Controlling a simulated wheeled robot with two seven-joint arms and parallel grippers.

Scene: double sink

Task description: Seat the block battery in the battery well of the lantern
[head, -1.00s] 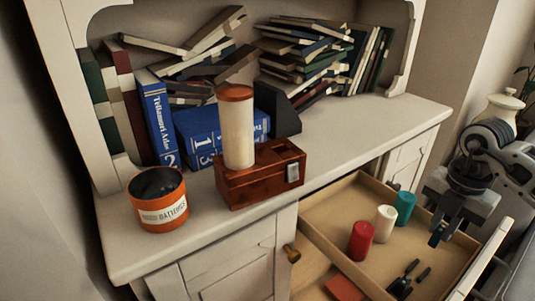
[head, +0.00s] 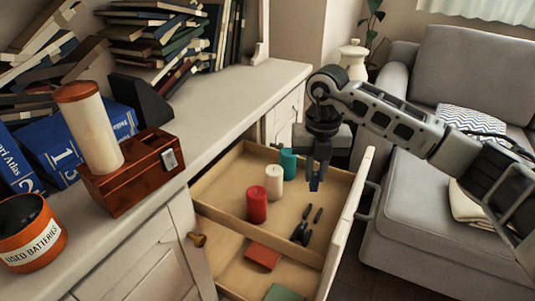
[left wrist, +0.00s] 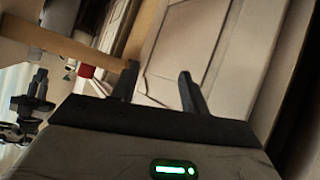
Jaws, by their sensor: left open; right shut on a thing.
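The lantern (head: 128,190) stands on the cabinet top. It has a reddish wooden box, a tall cream cylinder with a brown cap, and a metal latch. The battery well (head: 152,148) seems to be the dark opening in the box's top, beside the cylinder; its inside is hidden. My right gripper (head: 315,180) is over the open drawer, right of the lantern and apart from it. It is shut on a small dark blue piece, apparently the block battery (head: 316,184), mostly hidden by the fingers. My left gripper (left wrist: 158,88) is open and empty in the left wrist view.
The open drawer (head: 222,183) holds red, white and teal cylinders, dark small tools and flat coloured pieces. An orange used-batteries tin (head: 30,232) stands left of the lantern; books (head: 60,150) stand behind. The cabinet top right of the lantern is clear.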

